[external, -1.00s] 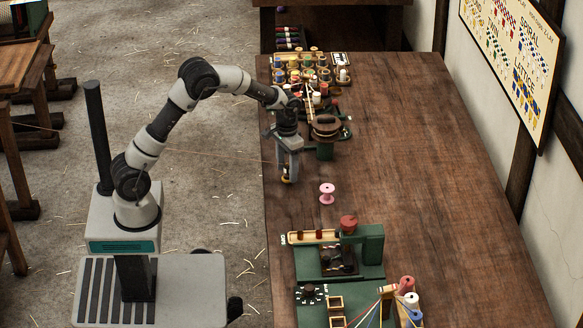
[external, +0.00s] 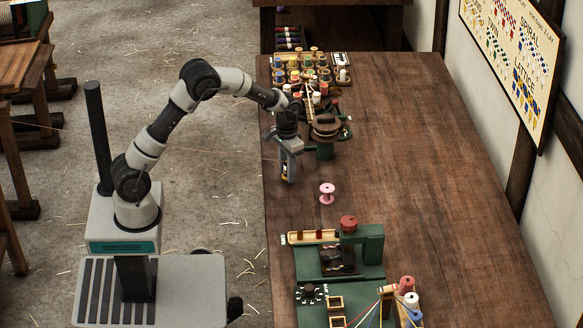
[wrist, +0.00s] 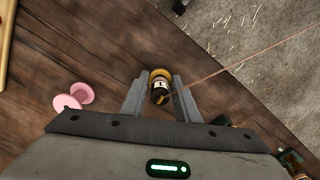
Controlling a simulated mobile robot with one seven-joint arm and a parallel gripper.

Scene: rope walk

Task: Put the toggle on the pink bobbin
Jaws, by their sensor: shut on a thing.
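The pink bobbin (external: 327,193) stands upright on the bench, to the right of and a little nearer than my gripper (external: 287,178). In the wrist view the bobbin (wrist: 73,97) is left of the fingers, apart from them. My gripper (wrist: 158,84) is shut on a small yellow, white and black piece, which I take to be the toggle (wrist: 160,85). A thin cord (wrist: 235,63) runs from it to the upper right. In the external view the toggle (external: 285,171) is mostly hidden by the fingers, near the bench's left edge.
A green machine (external: 370,262) with a red knob stands nearer on the bench. A round-topped green stand (external: 326,127) is just behind and right of my gripper. Several coloured spools (external: 308,68) fill the far left. The bench's right side (external: 440,180) is clear.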

